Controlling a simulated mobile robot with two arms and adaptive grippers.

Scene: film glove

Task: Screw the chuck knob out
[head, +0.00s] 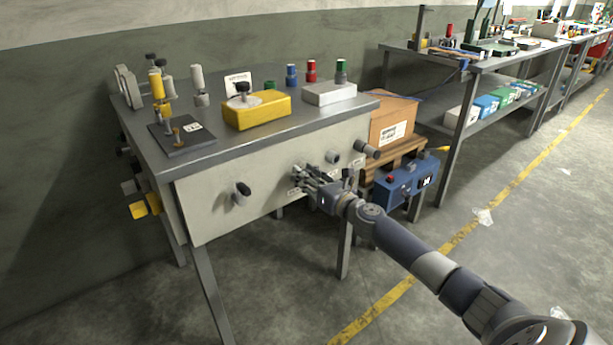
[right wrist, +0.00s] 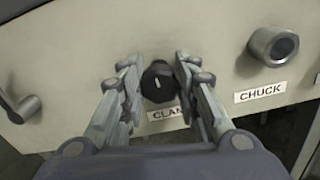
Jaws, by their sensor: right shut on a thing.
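In the right wrist view, the chuck knob (right wrist: 272,46) is a grey round knob on the pale front panel (right wrist: 85,55), above a label (right wrist: 261,93) reading CHUCK. It stands to the right of my right gripper (right wrist: 159,82), apart from it. The fingers are shut on a black knob (right wrist: 158,84) over a partly hidden label starting "CLA". In the head view, my right gripper (head: 308,179) is at the bench's front panel, and a grey knob (head: 333,158), apparently the chuck knob, sits just beyond it. My left gripper is out of view.
A dark lever handle (head: 242,190) sticks out left of the gripper. Another dark knob (head: 367,150) protrudes at the panel's right end. A blue box (head: 408,182) stands close to the right. The bench top carries a yellow block (head: 257,112) and several small fittings. Floor is open in front.

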